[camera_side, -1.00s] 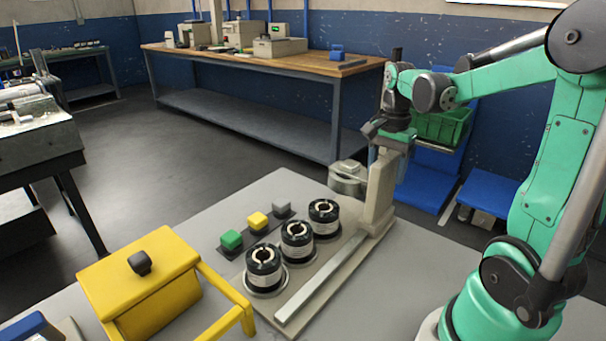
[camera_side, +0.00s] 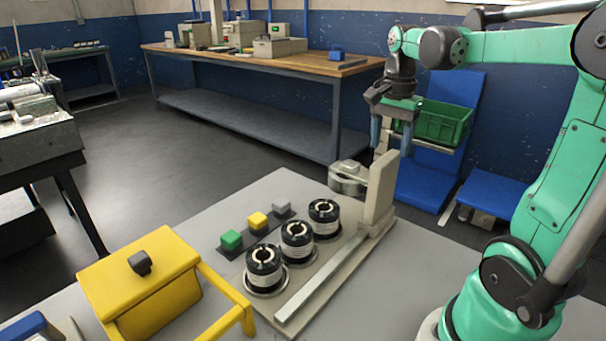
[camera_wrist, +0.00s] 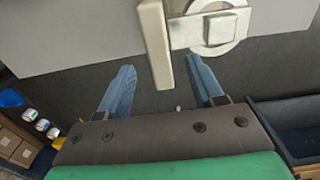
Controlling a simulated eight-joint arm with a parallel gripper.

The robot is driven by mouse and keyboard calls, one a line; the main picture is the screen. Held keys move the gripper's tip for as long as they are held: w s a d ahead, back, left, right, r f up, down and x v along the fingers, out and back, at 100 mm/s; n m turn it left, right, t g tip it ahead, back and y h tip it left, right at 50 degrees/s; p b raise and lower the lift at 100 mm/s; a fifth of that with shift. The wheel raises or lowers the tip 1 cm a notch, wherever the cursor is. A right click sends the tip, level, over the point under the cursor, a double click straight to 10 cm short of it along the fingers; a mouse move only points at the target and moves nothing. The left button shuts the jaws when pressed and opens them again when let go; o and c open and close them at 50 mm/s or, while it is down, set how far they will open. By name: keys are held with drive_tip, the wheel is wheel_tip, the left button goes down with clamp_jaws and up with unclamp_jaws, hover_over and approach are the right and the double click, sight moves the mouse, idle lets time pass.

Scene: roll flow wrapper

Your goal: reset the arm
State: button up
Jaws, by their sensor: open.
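My gripper (camera_side: 391,146) hangs in the air above the beige upright plate (camera_side: 380,192) at the far end of the flow wrapper fixture. In the wrist view my gripper (camera_wrist: 161,66) is also open, with the beige upright (camera_wrist: 155,42) showing between and beyond the fingers. A round metal part (camera_side: 348,178) sits beside the upright plate; it shows in the wrist view (camera_wrist: 214,28) too. My arm is raised and bent at the right.
Several dark rolls with white labels (camera_side: 297,243) stand on the fixture base. A yellow box (camera_side: 145,285) stands front left. A green bin (camera_side: 440,124) is behind my gripper. Air above is clear.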

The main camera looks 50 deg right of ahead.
drive_tip(key=w+a+n+t, duration=0.3)
drive_tip(key=a+n+t, duration=0.1)
drive_tip(key=a+n, duration=0.35)
drive_tip(key=w+a+n+t, duration=0.3)
drive_tip(key=a+n, duration=0.3)
drive_tip(key=a, duration=0.3)
drive_tip(key=s+f+n, duration=0.1)
drive_tip(key=s+a+f+n, duration=0.1)
drive_tip(key=n, duration=0.1)
drive_tip(key=s+a+f+n, duration=0.1)
drive_tip(key=s+f, duration=0.1)
drive_tip(key=shift+n, duration=0.25)
